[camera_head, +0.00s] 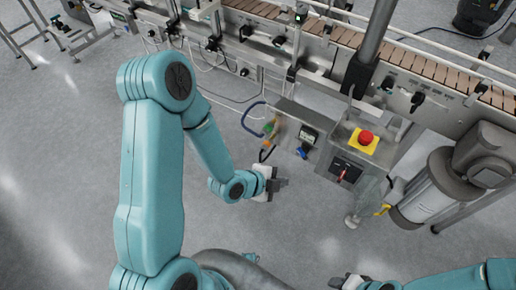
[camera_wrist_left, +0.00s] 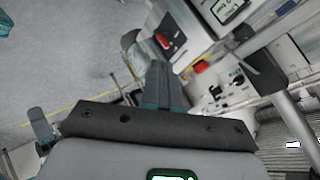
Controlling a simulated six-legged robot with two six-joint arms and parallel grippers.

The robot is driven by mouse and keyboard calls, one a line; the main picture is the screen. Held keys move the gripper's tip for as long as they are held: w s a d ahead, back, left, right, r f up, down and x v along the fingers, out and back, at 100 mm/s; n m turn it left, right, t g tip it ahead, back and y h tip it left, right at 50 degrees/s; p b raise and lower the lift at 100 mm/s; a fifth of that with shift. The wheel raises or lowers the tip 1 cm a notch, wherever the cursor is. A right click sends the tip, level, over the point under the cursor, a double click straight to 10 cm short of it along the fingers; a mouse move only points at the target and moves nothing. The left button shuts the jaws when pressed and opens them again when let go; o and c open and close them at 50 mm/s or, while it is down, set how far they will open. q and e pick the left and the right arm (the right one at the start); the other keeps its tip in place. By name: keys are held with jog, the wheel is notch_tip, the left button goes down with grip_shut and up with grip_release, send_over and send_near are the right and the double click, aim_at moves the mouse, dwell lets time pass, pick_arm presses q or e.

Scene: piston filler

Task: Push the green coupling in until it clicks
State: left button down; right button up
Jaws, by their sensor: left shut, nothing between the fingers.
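A small green part (camera_head: 268,129), probably the green coupling, shows in the head view with an orange piece just below it, at the left side of the machine's control boxes. A dark blue hose loops to its left. It is too small to tell how far in it sits. My left gripper (camera_head: 281,183) is shut and empty, below and apart from it, over the open floor. In the left wrist view the closed dark fingers (camera_wrist_left: 161,86) point up the picture, and I cannot make out the coupling there. My right gripper (camera_head: 347,283) is at the bottom edge, partly cut off.
A yellow box with a red emergency button (camera_head: 366,138) sits right of the coupling, above a dark panel with a red-handled switch (camera_head: 344,174). A grey motor cylinder (camera_head: 428,198) stands at the right. The slatted conveyor (camera_head: 425,66) runs behind. Bare floor lies below.

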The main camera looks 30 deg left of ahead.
pick_arm(q)
jog(key=w+a+f+m+t+y+b, duration=0.2)
jog(key=w+a+f+m+t+b, duration=0.15)
jog(key=a+b, duration=0.65)
jog(key=n+t+y+b, duration=0.2)
jog(key=y+b, duration=0.1)
jog(key=b, duration=0.9)
send_near(263, 132)
jog(key=shift+m, duration=0.25)
jog(key=w+f, duration=0.2)
jog(key=w, duration=0.1)
jog(key=w+f, duration=0.1)
jog(key=w, duration=0.1)
jog(key=shift+w+a+f, duration=0.15)
jog(key=shift+w+f, duration=0.1)
jog(key=shift+f, duration=0.15)
jog(key=shift+w, duration=0.35)
pick_arm(e)
notch_tip(263, 132, down, 24)
jog(key=shift+w+d+f, duration=0.15)
jog(key=shift+w+d, duration=0.15)
